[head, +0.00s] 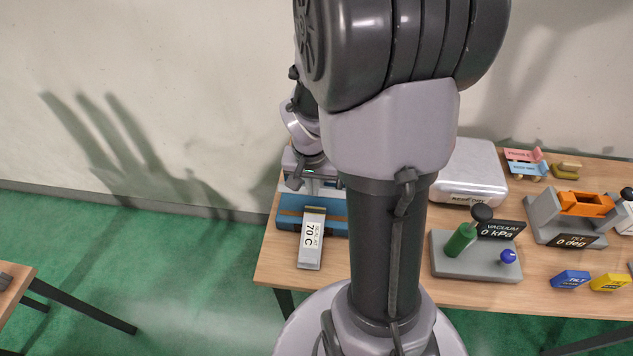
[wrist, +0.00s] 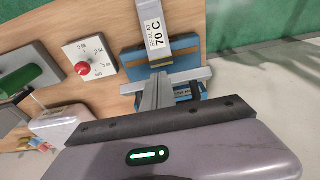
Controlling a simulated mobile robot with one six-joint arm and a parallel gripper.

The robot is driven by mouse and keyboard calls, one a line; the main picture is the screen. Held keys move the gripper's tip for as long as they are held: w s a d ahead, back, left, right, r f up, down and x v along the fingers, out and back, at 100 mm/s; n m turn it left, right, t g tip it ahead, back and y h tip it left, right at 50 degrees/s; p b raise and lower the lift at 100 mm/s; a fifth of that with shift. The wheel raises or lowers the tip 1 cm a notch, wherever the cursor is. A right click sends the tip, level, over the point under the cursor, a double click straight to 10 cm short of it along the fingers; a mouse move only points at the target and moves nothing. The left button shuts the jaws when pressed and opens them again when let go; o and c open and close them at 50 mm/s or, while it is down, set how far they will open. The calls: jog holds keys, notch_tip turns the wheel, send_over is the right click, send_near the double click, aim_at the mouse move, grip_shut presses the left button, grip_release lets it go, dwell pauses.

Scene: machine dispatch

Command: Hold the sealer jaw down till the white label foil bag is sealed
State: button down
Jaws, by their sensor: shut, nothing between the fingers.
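The foil bag (head: 311,252) is silver with a white label reading "SEAL AT 70 C". It lies with its dark top end at the blue sealer (head: 289,221), and its body reaches toward the table's front edge. In the wrist view the bag (wrist: 150,12) runs into the sealer (wrist: 190,46). The grey sealer jaw (wrist: 193,76) crosses just behind the bag's end. My gripper (wrist: 160,78) is shut and empty, with its fingertips at the jaw's middle. Whether they touch or press it is unclear. In the head view my arm hides part of the sealer.
A white panel with a red knob (wrist: 83,68) stands beside the sealer. A vacuum gauge stand with a green cylinder (head: 461,241), a silver-lidded box (head: 468,170), an orange tilt cradle (head: 585,204) and blue and yellow blocks (head: 570,279) occupy the table's right.

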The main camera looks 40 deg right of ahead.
jog(key=s+a+r, duration=0.2)
jog(key=a+r, duration=0.1)
jog(key=r, duration=0.2)
jog(key=shift+r+p, duration=0.15)
jog(key=shift+p, duration=0.3)
jog(key=shift+s, duration=0.1)
jog(key=s+a+f+n+t+y+b, duration=0.1)
jog(key=s+a+n+t+b, duration=0.1)
jog(key=a+b, duration=0.6)
jog(key=s+a+f+n+t+y+b, duration=0.1)
jog(key=s+a+n+t+y+b, duration=0.1)
jog(key=a+b, duration=0.7)
jog(key=s+a+n, duration=0.1)
jog(key=s+a, duration=0.1)
jog(key=shift+s+f+t, duration=0.25)
jog(key=shift+s+t, duration=0.05)
jog(key=shift+s, duration=0.1)
